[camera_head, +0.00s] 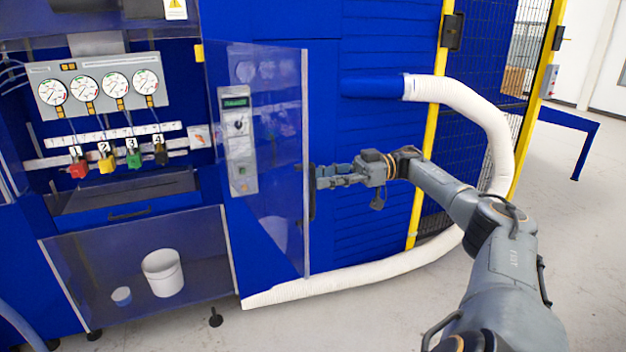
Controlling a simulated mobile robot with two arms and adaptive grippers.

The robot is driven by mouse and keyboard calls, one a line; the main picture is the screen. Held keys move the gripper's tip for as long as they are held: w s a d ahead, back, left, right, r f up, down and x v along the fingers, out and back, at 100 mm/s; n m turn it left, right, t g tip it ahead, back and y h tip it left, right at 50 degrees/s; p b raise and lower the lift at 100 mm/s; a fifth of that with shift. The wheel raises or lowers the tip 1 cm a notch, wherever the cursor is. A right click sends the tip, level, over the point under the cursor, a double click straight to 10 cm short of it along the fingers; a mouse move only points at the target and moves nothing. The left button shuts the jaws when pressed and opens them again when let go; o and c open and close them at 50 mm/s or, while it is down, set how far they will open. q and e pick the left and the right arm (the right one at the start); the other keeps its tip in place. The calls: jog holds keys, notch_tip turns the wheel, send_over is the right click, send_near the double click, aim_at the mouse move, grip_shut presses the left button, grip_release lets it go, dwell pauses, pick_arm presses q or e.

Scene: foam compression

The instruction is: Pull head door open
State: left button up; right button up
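The head door (275,205) is a clear panel with a pale frame edge. It stands swung out, to the right of the gauge compartment, and the blue machine body shows through it. A dark upright handle (311,205) is on its free right edge. My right gripper (322,177) reaches in from the right, with its fingertips at this handle. I cannot tell whether the fingers are closed around the handle or only beside it. My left gripper is not in view.
The compartment holds several gauges (100,88) and numbered coloured valves (105,162). A lower clear panel (95,285) shows a white bucket (162,273). A thick white hose (500,140) loops behind my arm. Yellow-framed mesh fencing (490,60) stands behind. Open floor lies at right.

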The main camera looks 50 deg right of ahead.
jog(key=shift+v, duration=2.05)
